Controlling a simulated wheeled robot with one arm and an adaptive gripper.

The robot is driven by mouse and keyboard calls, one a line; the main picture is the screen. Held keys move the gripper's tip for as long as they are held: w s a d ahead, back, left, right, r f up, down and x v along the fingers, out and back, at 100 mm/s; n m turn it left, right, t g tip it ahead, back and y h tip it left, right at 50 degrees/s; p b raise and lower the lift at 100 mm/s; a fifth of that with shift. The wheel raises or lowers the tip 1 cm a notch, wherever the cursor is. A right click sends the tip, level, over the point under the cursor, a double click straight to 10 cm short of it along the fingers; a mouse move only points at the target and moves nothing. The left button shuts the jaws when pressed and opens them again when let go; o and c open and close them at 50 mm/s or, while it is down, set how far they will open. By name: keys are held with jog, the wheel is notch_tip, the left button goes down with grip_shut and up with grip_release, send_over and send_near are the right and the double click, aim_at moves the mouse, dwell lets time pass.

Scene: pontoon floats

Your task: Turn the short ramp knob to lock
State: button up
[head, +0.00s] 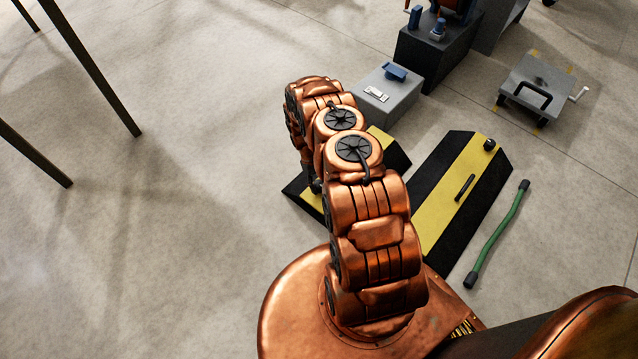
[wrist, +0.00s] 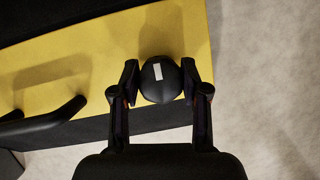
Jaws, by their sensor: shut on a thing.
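The short ramp (head: 398,155), black with a yellow band, lies on the floor mostly behind my arm in the head view. In the wrist view its yellow band (wrist: 100,60) fills the upper left. The knob (wrist: 159,92) is dark and rounded, with a white mark (wrist: 158,71) on top that runs nearly up and down the picture, slightly tilted. My gripper (wrist: 160,82) is shut on the knob, one finger on each side. A black bar handle (wrist: 50,120) stands left of it. My arm hides the knob in the head view; no lock marking is readable.
A longer black and yellow ramp (head: 436,212) with its own knob (head: 489,145) and handle (head: 465,187) lies to the right. Floor at left is mostly clear, with thin legs.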

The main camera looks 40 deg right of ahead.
dwell(0.3)
jog(key=o, duration=1.1)
jog(key=shift+o, duration=0.2)
jog(key=v, duration=1.2)
jog(key=shift+a, duration=0.1)
